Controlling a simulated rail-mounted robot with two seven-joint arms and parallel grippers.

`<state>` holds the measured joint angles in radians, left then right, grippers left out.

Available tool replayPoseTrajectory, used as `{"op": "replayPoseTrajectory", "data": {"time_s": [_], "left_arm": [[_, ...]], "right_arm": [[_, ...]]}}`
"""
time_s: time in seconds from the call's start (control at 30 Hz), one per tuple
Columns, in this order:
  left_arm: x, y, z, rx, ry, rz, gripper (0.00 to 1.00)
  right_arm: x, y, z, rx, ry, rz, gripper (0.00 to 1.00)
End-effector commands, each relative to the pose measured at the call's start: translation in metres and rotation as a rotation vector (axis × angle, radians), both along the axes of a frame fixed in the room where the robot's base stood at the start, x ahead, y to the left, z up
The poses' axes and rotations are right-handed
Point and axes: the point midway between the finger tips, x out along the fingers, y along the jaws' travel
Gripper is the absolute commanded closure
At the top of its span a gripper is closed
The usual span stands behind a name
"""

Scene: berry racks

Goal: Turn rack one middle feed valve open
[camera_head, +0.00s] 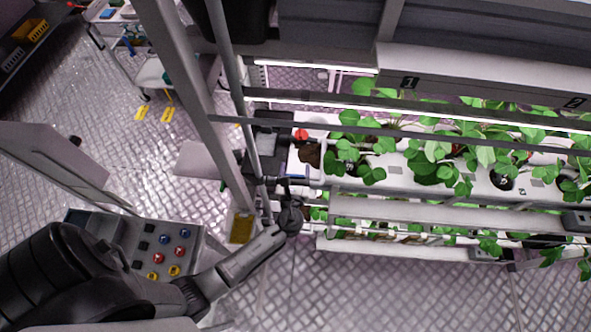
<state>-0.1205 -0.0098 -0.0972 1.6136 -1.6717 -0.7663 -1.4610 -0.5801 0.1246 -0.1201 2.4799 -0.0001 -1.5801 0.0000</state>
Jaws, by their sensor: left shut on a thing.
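Rack one is the white planting rack (400,165) at the right, under the number 1 plate (410,82). A red knob (301,134) shows at its left end, near the top tier. My left arm reaches in from the lower left. My left gripper (287,190) is at the rack's left end, below the red knob, and shut on a small dark part there, which looks like the middle feed valve handle. The gripper hides most of this part, so its turn angle cannot be told. My right gripper is out of view.
A grey upright post (190,90) and pipes stand close to my left gripper. Leafy plants (435,160) fill the rack tiers. A panel with coloured buttons (165,250) is at lower left. A cart (150,75) stands at the back left. Floor between is clear.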

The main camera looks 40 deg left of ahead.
Motion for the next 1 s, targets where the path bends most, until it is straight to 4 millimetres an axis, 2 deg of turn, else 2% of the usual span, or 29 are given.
{"op": "replayPoseTrajectory", "data": {"time_s": [0.17, 0.2, 0.43, 0.77, 1.0], "left_arm": [[0.0, 0.0, 0.0, -0.001, -0.001, -0.001, 0.58], [0.0, 0.0, 0.0, -0.001, -0.001, -0.001, 0.31], [0.0, 0.0, 0.0, -0.001, -0.001, -0.002, 0.09], [-0.004, -0.003, -0.001, -0.001, 0.0, -0.003, 0.08], [-0.033, -0.026, -0.003, -0.001, 0.002, -0.003, 0.08]], "right_arm": [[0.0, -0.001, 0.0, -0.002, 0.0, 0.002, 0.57], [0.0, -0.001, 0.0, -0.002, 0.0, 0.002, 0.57], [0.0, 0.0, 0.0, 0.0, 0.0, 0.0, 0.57], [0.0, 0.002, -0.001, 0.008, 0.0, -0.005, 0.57], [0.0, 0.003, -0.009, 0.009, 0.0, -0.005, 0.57]]}}
